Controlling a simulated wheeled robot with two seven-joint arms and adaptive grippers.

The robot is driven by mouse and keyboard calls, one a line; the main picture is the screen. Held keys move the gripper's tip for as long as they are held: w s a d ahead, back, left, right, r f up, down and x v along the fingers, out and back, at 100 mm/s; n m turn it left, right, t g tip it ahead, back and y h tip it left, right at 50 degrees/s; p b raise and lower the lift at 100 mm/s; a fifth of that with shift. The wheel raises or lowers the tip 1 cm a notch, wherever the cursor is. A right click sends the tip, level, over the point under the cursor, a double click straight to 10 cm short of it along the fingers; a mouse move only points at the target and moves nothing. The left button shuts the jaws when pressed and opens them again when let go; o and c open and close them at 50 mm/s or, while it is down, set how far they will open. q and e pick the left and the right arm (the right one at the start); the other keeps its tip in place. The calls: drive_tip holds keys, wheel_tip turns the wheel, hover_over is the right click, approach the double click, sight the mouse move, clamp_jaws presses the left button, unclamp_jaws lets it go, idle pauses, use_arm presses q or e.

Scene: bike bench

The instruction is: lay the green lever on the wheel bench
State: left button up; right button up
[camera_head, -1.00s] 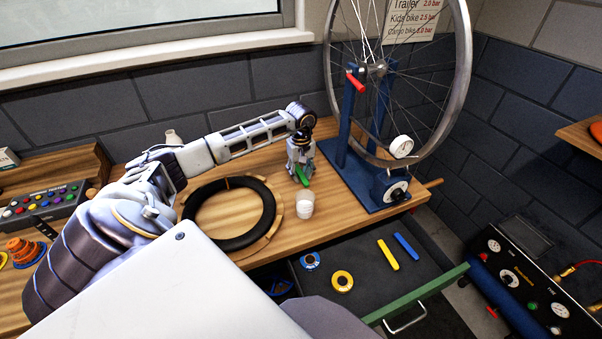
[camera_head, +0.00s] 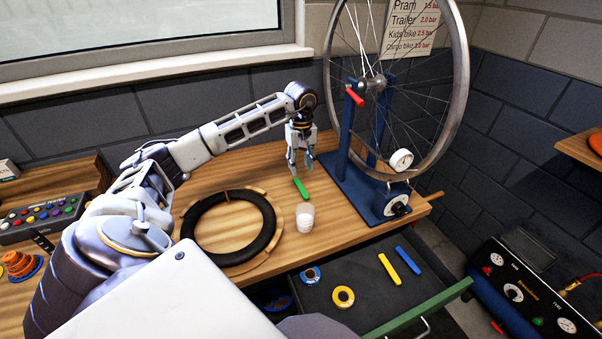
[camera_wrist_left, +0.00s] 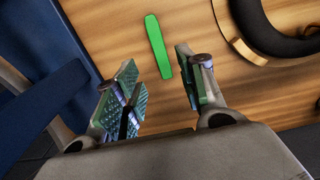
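My right gripper is not in view.
A black tyre (camera_head: 232,246) on a wooden ring and a white cup (camera_head: 305,217) sit beside the lever. The blue wheel stand (camera_head: 345,180) holds a wheel at right. An open drawer (camera_head: 345,270) with yellow and blue levers juts out in front.

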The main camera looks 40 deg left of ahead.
use_arm(q)
drive_tip(key=shift+r, duration=1.3)
idle(0.7)
